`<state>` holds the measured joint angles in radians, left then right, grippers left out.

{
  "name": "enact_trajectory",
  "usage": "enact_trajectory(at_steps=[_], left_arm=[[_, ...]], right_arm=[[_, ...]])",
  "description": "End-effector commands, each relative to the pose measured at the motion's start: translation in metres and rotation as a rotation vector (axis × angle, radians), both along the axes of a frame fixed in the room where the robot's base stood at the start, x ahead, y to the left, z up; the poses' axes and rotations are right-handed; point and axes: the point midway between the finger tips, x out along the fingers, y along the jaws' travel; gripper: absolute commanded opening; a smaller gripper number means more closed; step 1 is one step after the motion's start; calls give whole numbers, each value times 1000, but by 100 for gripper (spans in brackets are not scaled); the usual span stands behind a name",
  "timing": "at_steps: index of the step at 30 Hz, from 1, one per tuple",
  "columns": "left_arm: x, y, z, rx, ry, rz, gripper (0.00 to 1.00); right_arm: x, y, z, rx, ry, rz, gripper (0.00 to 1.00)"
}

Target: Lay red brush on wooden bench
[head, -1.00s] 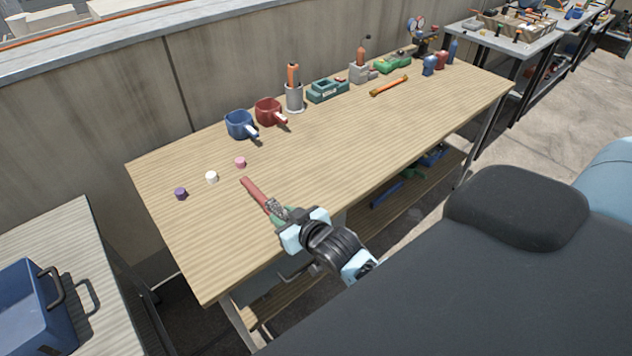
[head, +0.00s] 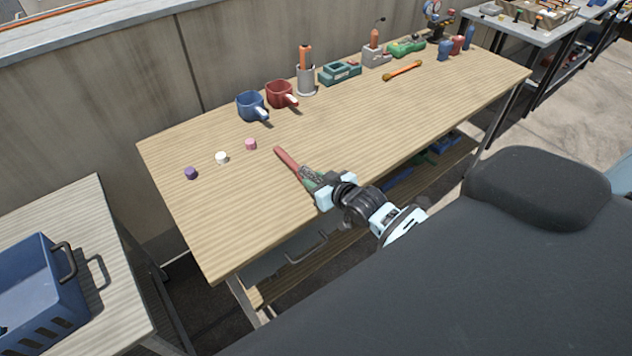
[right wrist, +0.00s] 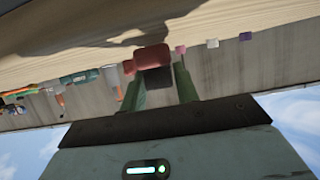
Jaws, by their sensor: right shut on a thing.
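The wooden bench (head: 220,215) runs diagonally across the head view. My right gripper (head: 316,181) is over the front part of its top, shut on the red brush (head: 287,159). The brush sticks out from the jaws toward the upper left, with a grey part near the fingers. In the right wrist view the red brush (right wrist: 152,56) shows between the two green fingers, with the bench top beyond and a shadow on it. I cannot tell whether the brush touches the bench. My left gripper is not in view.
Purple (head: 190,173), white (head: 221,158) and pink (head: 250,144) pieces lie left of the brush. Blue (head: 250,104) and red (head: 279,93) mugs, a grey holder (head: 306,80) and tools line the back. A blue crate (head: 40,285) stands lower left. The bench's front left is clear.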

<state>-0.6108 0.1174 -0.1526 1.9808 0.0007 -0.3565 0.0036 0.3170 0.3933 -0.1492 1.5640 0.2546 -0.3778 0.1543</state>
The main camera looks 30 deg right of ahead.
Motion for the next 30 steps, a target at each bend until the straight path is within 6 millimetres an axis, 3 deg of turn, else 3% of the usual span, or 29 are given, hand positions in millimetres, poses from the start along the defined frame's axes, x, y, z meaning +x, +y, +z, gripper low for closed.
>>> enact_trajectory(at_steps=[15,16,21,30], left_arm=[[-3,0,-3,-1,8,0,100],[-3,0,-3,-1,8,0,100],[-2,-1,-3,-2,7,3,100],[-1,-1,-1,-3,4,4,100]], right_arm=[[1,0,-11,-1,-4,-1,7],[0,0,-12,-1,-3,-1,32],[1,0,-11,-1,-4,-1,52],[1,0,-9,-1,-5,-1,52]])
